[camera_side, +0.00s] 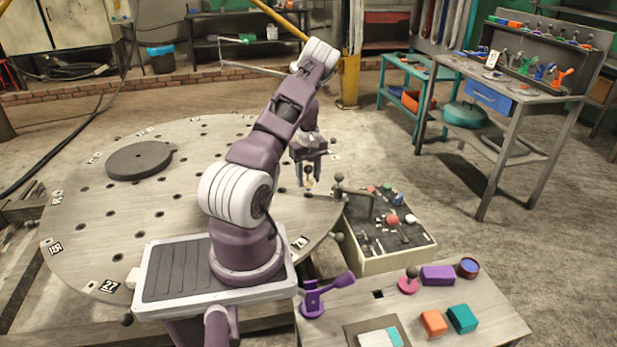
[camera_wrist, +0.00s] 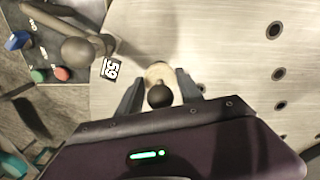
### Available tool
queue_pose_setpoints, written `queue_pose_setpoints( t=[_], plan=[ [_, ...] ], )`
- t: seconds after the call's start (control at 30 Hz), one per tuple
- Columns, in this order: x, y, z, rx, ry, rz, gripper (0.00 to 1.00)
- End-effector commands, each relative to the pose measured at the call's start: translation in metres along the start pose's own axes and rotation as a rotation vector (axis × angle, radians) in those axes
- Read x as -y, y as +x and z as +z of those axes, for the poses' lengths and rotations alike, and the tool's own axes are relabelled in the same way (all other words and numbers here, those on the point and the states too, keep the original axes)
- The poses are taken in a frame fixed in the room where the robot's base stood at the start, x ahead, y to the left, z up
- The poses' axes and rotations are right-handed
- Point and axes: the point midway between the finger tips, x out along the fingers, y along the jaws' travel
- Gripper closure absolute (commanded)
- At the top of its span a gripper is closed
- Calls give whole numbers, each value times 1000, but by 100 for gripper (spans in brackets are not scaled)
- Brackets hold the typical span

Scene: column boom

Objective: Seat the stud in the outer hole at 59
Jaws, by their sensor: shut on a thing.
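My gripper (camera_side: 308,183) is shut on the stud (camera_side: 308,173), at the right edge of the round plate in the side view. The stud has a dark ball top and a pale tan part. In the wrist view the stud (camera_wrist: 160,96) sits between the two fingers of my gripper (camera_wrist: 161,84). The label 59 (camera_wrist: 110,69) lies on the plate (camera_wrist: 215,40) just left of the fingers. The outer hole at 59 is not visible; the stud and fingers may cover it. I cannot tell whether the stud's lower end touches the plate.
A dark ball-ended bar (camera_wrist: 85,48) stands close left of my gripper in the wrist view. A tray (camera_side: 395,258) of small parts lies beside the plate. Several open holes, one here (camera_wrist: 279,74), lie to the right. A dark disc (camera_side: 139,160) rests on the plate's far left.

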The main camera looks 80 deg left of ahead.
Motion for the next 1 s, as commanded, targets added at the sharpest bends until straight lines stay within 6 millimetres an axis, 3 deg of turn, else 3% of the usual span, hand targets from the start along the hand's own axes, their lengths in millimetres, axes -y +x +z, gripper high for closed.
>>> queue_pose_setpoints(
  t=[1.0],
  plan=[
    [0, 28, 0, 0, -1, 1, 99]
  ],
)
